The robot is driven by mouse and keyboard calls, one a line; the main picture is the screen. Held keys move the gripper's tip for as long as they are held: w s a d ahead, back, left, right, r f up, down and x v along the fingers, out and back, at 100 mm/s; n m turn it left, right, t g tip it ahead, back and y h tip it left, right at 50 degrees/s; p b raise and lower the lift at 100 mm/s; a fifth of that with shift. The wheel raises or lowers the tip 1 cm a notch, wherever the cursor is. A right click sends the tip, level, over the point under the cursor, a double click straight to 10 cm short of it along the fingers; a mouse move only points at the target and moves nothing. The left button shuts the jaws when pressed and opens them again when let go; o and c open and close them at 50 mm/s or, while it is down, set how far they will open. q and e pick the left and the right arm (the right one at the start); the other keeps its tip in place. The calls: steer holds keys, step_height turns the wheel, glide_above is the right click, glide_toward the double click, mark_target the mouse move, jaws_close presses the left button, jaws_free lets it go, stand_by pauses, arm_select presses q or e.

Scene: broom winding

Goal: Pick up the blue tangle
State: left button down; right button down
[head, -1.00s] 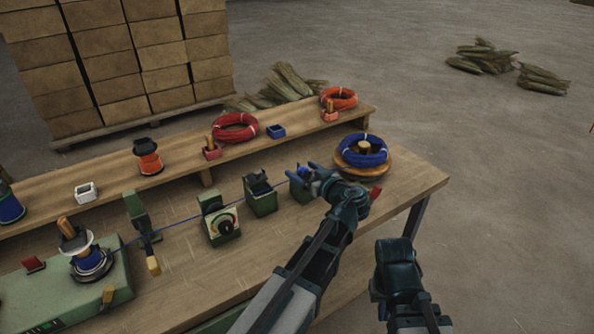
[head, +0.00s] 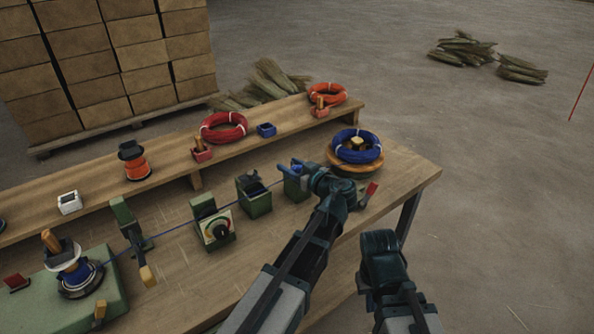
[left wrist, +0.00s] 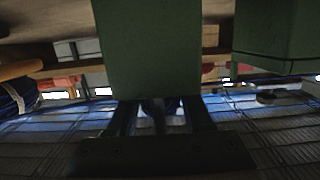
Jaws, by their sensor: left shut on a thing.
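A small blue tangle (head: 296,166) shows at the fingertips of my left gripper (head: 303,173), above the rightmost green block (head: 291,186) on the bench. The left gripper is shut on it. In the left wrist view the fingertips (left wrist: 160,112) come together around a dark bluish lump, with a green block (left wrist: 147,50) close in front. Most of the tangle is hidden there. A thin blue wire (head: 183,222) runs from the spool (head: 76,270) past the green fixtures towards the tangle. My right gripper (head: 380,243) hangs in front of the bench, its fingers not clearly visible.
A blue coil (head: 366,151) rests on a round wooden stand right of the left gripper. Red (head: 222,127) and orange (head: 328,94) coils lie on the back shelf. Green fixtures (head: 213,222) stand left.

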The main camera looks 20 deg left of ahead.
arm_select(q)
steer(key=shift+r, duration=0.1)
step_height(320, 180, up, 10)
steer(key=p, duration=1)
